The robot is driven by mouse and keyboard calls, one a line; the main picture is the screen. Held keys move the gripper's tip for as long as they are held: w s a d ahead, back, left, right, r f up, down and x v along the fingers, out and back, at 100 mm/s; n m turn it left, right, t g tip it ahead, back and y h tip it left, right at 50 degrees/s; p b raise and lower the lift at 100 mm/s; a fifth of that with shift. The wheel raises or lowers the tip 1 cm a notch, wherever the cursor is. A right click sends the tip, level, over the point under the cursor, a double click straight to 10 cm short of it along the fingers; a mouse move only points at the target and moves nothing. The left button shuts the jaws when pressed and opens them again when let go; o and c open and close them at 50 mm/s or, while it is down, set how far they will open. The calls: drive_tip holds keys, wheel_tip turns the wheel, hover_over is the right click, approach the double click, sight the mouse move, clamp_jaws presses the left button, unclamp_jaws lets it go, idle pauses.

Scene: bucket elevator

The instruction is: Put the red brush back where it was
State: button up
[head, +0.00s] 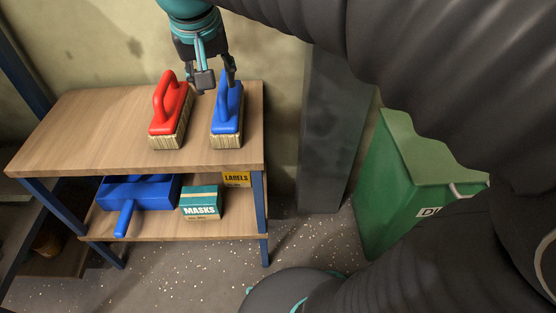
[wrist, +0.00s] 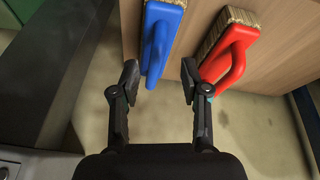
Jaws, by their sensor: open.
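The red brush (head: 171,112) stands on the wooden table top, bristles down, its handle arching up. Just right of it stands a similar blue brush (head: 228,112), near the table's right end. My gripper (head: 217,84) is open above the back of the table, between the two brushes and close to the blue one's handle. In the wrist view my gripper (wrist: 160,75) has its fingers spread, with the blue brush (wrist: 161,38) ahead between them and the red brush (wrist: 230,48) outside the right finger. Nothing is held.
The table top (head: 85,135) is bare to the left. Its lower shelf holds a blue dustpan (head: 140,192), a teal MASKS box (head: 201,204) and a yellow LABELS box (head: 236,179). A grey post (head: 331,135) and a green bin (head: 400,185) stand to the right.

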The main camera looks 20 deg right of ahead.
drive_tip(key=s+d+f, duration=0.3)
drive_tip(key=s+f, duration=0.3)
drive_tip(key=s, duration=0.1)
drive_tip(key=s+d+f+n+t+y, duration=0.1)
drive_tip(key=s+d+f, duration=0.3)
drive_tip(key=s+f, duration=0.2)
drive_tip(key=shift+s+f+t+y, duration=0.25)
drive_tip(key=shift+s+t+y, duration=0.05)
drive_tip(key=shift+s, duration=0.55)
